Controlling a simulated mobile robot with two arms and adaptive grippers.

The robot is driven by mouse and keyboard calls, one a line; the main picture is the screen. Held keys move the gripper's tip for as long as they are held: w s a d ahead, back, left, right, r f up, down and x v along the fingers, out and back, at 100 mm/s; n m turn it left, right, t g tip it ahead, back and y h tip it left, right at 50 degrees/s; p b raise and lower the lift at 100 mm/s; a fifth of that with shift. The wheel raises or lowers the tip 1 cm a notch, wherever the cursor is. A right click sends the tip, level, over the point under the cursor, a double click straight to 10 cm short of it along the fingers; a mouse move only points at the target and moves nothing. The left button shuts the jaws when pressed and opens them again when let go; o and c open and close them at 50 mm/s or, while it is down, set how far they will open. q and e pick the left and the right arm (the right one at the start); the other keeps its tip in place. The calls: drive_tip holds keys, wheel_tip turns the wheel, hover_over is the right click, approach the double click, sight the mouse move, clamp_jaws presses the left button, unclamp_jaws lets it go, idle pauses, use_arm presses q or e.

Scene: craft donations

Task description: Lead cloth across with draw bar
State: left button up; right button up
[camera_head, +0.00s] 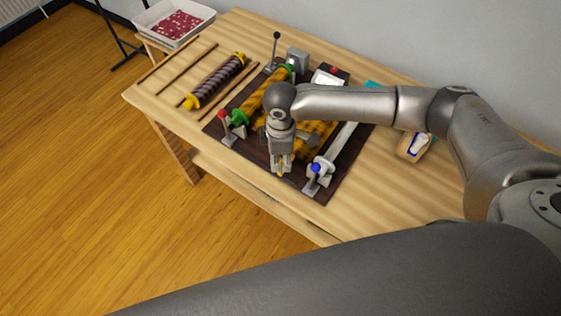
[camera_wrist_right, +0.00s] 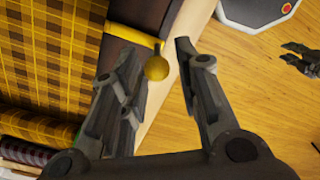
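The yellow and black plaid cloth (camera_wrist_right: 45,55) lies over the dark board and also shows in the head view (camera_head: 303,146), partly behind my right arm. The draw bar (camera_wrist_right: 130,34) is a yellow strip along the cloth's end, with a round yellow knob (camera_wrist_right: 156,69). My right gripper (camera_head: 282,172) is above the board's front edge. In the right wrist view its fingers (camera_wrist_right: 157,52) are open, one on each side of the knob, with a gap at the right finger. My left gripper (camera_wrist_right: 300,60) appears small at that view's right edge, over the floor, its fingers apart.
The cloth roll with green ends (camera_head: 239,117) is left of my gripper. A blue-knobbed clamp (camera_head: 316,168) stands close on the right. A dark roll with yellow ends (camera_head: 215,82) and thin rods lie left. A white tray (camera_head: 172,22) stands beyond.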

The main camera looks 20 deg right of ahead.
sight(281, 166)
drive_tip(key=f, duration=0.4)
drive_tip(key=shift+w, duration=0.3)
drive_tip(key=shift+s+f, duration=0.2)
drive_tip(key=shift+f, duration=0.2)
drive_tip(key=shift+w, duration=0.1)
drive_tip(key=shift+c, duration=0.2)
clamp_jaws()
drive_tip(key=shift+p, duration=0.3)
